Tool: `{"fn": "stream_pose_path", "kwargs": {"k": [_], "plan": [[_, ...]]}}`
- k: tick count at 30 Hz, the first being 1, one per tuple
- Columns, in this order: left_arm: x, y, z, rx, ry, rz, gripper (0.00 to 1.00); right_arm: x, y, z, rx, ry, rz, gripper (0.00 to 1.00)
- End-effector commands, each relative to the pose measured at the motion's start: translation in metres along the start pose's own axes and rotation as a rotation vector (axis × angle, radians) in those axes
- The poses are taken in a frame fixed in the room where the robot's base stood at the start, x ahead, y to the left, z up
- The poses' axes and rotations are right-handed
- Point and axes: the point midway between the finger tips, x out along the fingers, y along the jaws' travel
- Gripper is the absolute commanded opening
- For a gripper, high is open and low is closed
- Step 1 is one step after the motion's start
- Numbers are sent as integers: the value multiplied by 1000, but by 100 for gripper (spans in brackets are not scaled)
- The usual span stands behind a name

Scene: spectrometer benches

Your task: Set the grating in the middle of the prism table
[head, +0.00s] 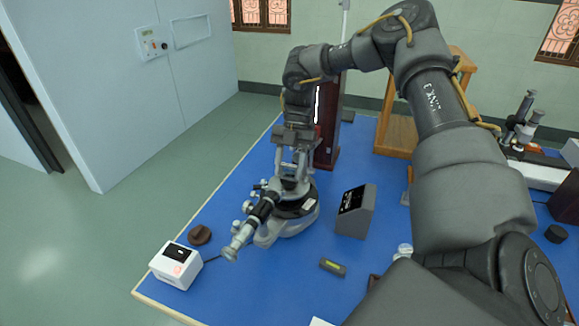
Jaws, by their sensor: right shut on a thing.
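My right gripper (293,166) points down over the spectrometer (286,215) in the head view, its fingers just above the prism table (291,187). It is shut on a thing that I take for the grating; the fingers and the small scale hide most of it. I cannot tell whether the grating touches the prism table or hangs just above it. The spectrometer's telescope (254,222) points toward the front left. My left gripper is not in view.
A white box (176,265) stands at the bench's left edge beside a brown round piece (199,234). A grey box (356,211) stands right of the spectrometer, and a small dark device (333,267) lies in front. A wooden frame (397,132) stands behind. My right arm covers much of the right side.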

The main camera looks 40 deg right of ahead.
Motion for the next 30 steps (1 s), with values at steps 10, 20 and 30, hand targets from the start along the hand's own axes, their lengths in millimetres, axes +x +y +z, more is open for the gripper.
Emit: {"fn": "stream_pose_path", "kwargs": {"k": [10, 20, 30], "plan": [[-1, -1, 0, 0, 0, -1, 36, 6, 0, 3, 0, 0, 2, 17], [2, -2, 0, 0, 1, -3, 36, 8, 0, 4, 0, 0, 1, 67], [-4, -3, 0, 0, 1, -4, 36, 4, 0, 2, 0, 0, 2, 67]]}}
